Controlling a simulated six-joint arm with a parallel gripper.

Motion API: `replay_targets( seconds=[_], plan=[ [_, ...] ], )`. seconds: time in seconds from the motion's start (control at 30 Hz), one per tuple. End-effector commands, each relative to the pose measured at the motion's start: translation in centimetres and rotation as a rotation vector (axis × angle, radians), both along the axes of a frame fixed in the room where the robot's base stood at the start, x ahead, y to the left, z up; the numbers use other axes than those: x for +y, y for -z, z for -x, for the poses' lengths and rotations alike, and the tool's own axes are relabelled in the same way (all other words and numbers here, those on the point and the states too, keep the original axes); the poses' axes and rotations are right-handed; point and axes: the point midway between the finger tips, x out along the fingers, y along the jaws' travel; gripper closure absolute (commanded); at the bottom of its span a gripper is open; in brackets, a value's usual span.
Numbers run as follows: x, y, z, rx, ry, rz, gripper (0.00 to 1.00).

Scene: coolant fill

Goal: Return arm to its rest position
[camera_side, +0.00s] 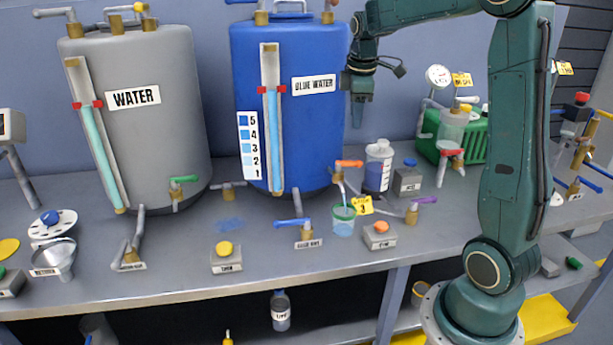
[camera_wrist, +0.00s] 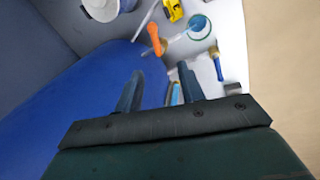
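My gripper (camera_side: 359,97) hangs in the air in front of the right edge of the blue water tank (camera_side: 305,150), fingers pointing down. In the wrist view my gripper (camera_wrist: 160,82) has its two fingers apart with nothing held between them. Below it, the orange-handled tap (camera_side: 349,163) stands over a clear cup (camera_side: 343,222) with blue-green liquid at its bottom. A thin bluish line runs between tap and cup. The cup (camera_wrist: 200,27) and orange handle (camera_wrist: 154,38) also show in the wrist view, beyond the fingertips.
The grey water tank (camera_side: 140,120) stands to the left. The air right of my gripper looks clear.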

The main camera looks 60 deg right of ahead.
Motion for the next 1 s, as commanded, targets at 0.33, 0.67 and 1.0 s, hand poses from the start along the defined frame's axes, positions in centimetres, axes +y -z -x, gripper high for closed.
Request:
replay_targets(
  seconds=[0.33, 0.67, 1.0],
  plan=[
    [7.5, -2.6, 2.8, -0.112, 0.106, -0.021, 0.61],
    [14.9, -3.4, 7.5, -0.236, 0.234, -0.089, 0.61],
    [20.6, -2.2, 13.4, -0.344, 0.366, -0.202, 0.61]
  ],
)
